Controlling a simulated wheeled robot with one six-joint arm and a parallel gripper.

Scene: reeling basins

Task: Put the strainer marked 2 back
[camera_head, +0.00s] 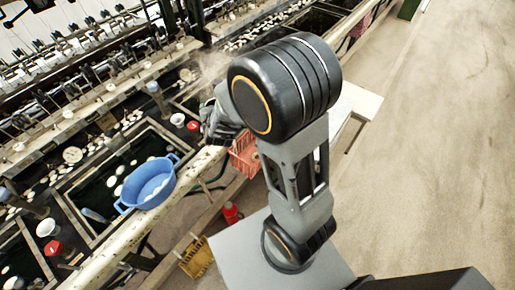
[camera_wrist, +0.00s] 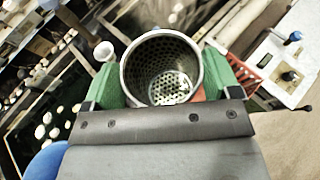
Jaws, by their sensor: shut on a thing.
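My gripper (camera_wrist: 162,80) is shut on a round metal strainer (camera_wrist: 160,41), its green fingers on either side of it. The strainer is open at the top in the wrist view, with a perforated wall and bottom. No number shows on it from here. In the head view my gripper (camera_head: 219,121) is above the basin edge, beside a white cup and a red object, and my own arm partly hides it. The held strainer cannot be made out clearly there.
A blue tub (camera_head: 150,184) sits on the rim of a dark water basin with pale cocoons. A white cup (camera_head: 178,119) and a red item (camera_head: 193,126) stand near my gripper. A red crate (camera_head: 245,158) is below. Reeling machinery (camera_head: 70,70) stands behind; the floor at right is clear.

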